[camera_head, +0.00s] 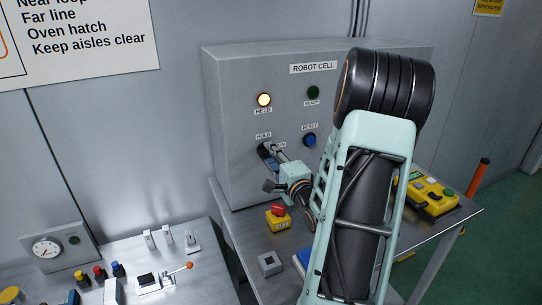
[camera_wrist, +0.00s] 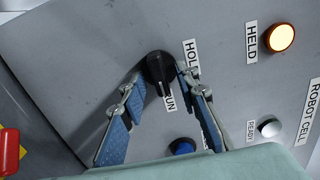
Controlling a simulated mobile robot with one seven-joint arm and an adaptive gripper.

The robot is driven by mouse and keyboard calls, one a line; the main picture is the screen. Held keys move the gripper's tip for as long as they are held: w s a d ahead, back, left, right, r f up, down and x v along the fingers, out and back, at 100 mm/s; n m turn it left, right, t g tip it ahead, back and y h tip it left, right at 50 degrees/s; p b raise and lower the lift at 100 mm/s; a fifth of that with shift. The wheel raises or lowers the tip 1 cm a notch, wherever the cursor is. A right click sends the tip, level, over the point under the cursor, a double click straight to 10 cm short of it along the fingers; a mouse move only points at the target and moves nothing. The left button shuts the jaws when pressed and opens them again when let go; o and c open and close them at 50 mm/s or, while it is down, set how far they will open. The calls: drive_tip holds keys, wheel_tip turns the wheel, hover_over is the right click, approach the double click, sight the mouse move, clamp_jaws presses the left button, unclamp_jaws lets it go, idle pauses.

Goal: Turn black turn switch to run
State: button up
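The black turn switch (camera_wrist: 158,68) is on the grey robot cell panel (camera_wrist: 90,50), with the HOLD (camera_wrist: 190,52) and RUN (camera_wrist: 170,100) labels beside it. Which label its handle points to is hard to tell. My gripper (camera_wrist: 160,78) is at the panel with its blue-padded fingertips on either side of the switch. The fingers are apart, with a small gap seeming to show on the left; contact on the right is unclear. In the head view my gripper (camera_head: 268,155) hides most of the switch.
The HELD lamp (camera_head: 264,100) glows; the READY lamp (camera_head: 313,93) is dark. A blue reset button (camera_head: 310,140) is right of the switch. A red-topped emergency stop (camera_head: 278,211) stands on the table below. A yellow control box (camera_head: 432,195) is at right, behind my arm.

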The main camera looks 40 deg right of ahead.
drive_tip(key=v, duration=0.7)
drive_tip(key=shift+s, duration=0.2)
drive_tip(key=shift+w+a+f, duration=0.1)
